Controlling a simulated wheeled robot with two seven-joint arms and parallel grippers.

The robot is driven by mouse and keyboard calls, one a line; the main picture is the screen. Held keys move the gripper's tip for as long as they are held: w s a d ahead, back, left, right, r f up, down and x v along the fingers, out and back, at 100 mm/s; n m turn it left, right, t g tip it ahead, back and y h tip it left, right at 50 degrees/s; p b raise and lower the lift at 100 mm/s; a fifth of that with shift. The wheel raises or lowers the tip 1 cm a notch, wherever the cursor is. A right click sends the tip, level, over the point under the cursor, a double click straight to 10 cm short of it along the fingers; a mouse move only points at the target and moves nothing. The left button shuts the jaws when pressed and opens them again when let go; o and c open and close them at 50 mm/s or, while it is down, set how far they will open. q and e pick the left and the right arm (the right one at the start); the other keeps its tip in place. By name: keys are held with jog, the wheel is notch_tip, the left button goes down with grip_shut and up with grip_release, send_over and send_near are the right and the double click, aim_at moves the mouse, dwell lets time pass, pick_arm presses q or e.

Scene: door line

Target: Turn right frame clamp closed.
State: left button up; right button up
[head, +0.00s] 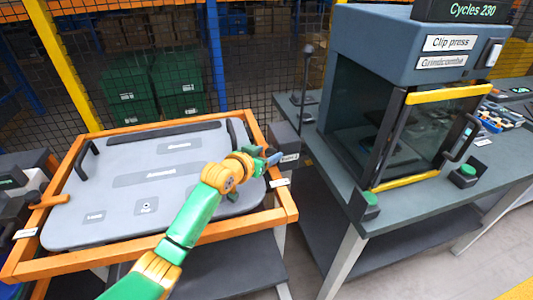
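An orange frame (150,250) holds a large grey door panel (110,205) lying flat. The right frame clamp (284,138) appears as a dark block at the frame's right edge; its handle is hidden behind my gripper, so its position cannot be told. My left arm reaches up from the bottom, and my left gripper (270,157) is at the right edge of the frame, against or just in front of the clamp. Its fingers are small and overlap the clamp, so I cannot tell whether they are open or shut. My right gripper is out of view.
The left clamp's orange handle (49,201) lies across the frame's left edge. Black handles (86,160) stand up from the panel. A clip press (405,100) stands on a grey table to the right. Mesh fencing and green crates (150,88) are behind.

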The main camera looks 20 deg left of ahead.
pick_arm(q)
grip_shut()
dwell(1.2)
